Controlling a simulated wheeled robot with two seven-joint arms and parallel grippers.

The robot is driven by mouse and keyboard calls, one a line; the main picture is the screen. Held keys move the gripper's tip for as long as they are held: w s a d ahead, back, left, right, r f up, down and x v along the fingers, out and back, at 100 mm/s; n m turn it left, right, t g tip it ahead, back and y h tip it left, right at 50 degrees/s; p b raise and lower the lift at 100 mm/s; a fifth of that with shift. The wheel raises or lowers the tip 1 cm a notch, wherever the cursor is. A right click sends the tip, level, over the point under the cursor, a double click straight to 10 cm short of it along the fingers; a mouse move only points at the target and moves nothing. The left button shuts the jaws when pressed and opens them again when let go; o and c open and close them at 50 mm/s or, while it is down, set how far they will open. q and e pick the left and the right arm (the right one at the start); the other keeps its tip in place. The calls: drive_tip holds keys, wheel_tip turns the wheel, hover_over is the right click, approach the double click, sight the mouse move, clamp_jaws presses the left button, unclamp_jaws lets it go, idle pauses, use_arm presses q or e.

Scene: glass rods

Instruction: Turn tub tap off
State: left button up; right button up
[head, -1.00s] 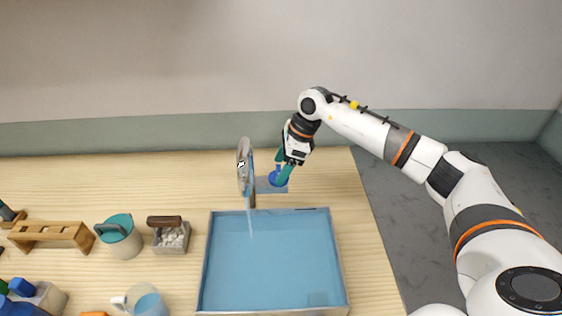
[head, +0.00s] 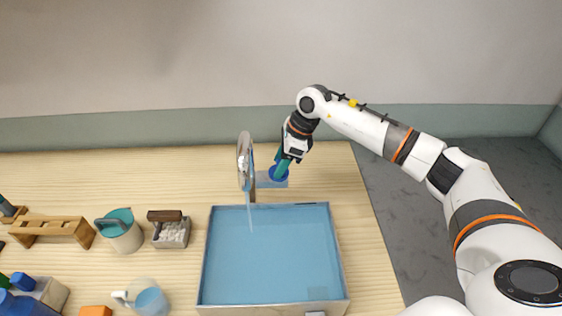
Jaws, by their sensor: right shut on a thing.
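The tub (head: 335,245) is a wide blue-lined basin on the wooden table. A grey tap spout (head: 243,162) stands at its back edge, and a thin pale stream (head: 250,215) hangs from it over the tub. A round blue tap knob (head: 279,175) sits on a blue plate behind the tub, right of the spout. My right gripper (head: 282,166) points down at the knob with its teal fingers. It is shut on the knob, whose top is partly hidden by the fingers.
To the left stand a teal-lidded pot (head: 121,233), a box of pale pieces (head: 171,232), a wooden rack (head: 52,229) and a clear jug (head: 149,298). An orange block (head: 96,311) lies at the front. The table right of the tub is clear.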

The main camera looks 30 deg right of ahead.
drive_tip(key=m+b, duration=0.1)
drive_tip(key=m, duration=0.1)
drive_tip(key=m+t+h+b, duration=0.1)
drive_tip(key=m+b, duration=0.1)
drive_tip(key=shift+s+f+t, duration=0.1)
drive_tip(key=shift+f+t, duration=0.05)
drive_tip(key=shift+t, duration=0.15)
drive_tip(key=m+h+b, duration=0.1)
drive_tip(key=m+b, duration=0.1)
drive_tip(key=m, duration=0.1)
drive_tip(key=m+t+h+b, duration=0.1)
drive_tip(key=m+b, duration=0.1)
drive_tip(key=m, duration=0.1)
drive_tip(key=shift+a, duration=0.2)
drive_tip(key=m+b, duration=0.1)
drive_tip(key=m, duration=0.1)
drive_tip(key=m+h+b, duration=0.1)
drive_tip(key=m+b, duration=0.1)
drive_tip(key=shift+a+h, duration=0.15)
drive_tip(key=shift+h, duration=0.15)
drive_tip(key=shift+r+m+h+b, duration=0.2)
drive_tip(key=shift+m+h+b, duration=0.5)
drive_tip(key=shift+m, duration=0.9)
drive_tip(key=shift+g, duration=0.3)
drive_tip(key=o, duration=1)
